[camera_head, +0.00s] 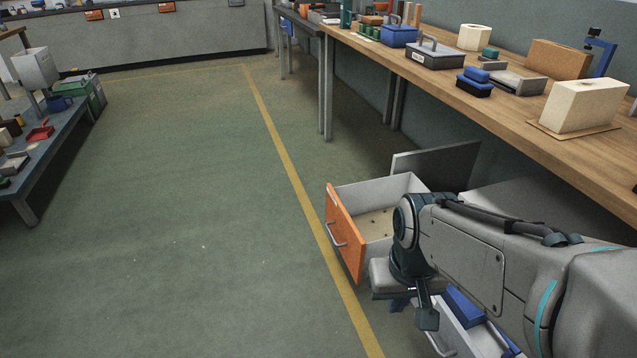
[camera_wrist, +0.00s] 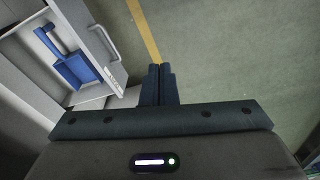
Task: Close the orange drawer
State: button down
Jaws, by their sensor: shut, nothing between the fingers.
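The orange drawer (camera_head: 345,235) stands open in the head view, low beside the workbench. It has an orange front with a metal handle (camera_head: 337,236), pale grey sides and a wooden-looking floor. The drawer's inside looks empty where it shows; my arm hides its right part. My gripper (camera_wrist: 160,68) is shut and empty in the wrist view, with the floor beyond its fingertips. In the head view my wrist is just right of the orange drawer. I cannot tell whether they touch. I cannot make out the orange front in the wrist view.
Another open drawer (camera_wrist: 113,77), pale with a metal handle, holds a blue scoop-like thing (camera_wrist: 72,62). A dark grey panel (camera_head: 437,163) stands behind the orange drawer. The workbench (camera_head: 455,90) overhangs on the right. Green floor (camera_head: 200,220) left of the drawer is clear.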

aim_at(360, 216)
jog(key=u, duration=0.35)
jog(key=i, duration=1)
jog(key=u, duration=0.1)
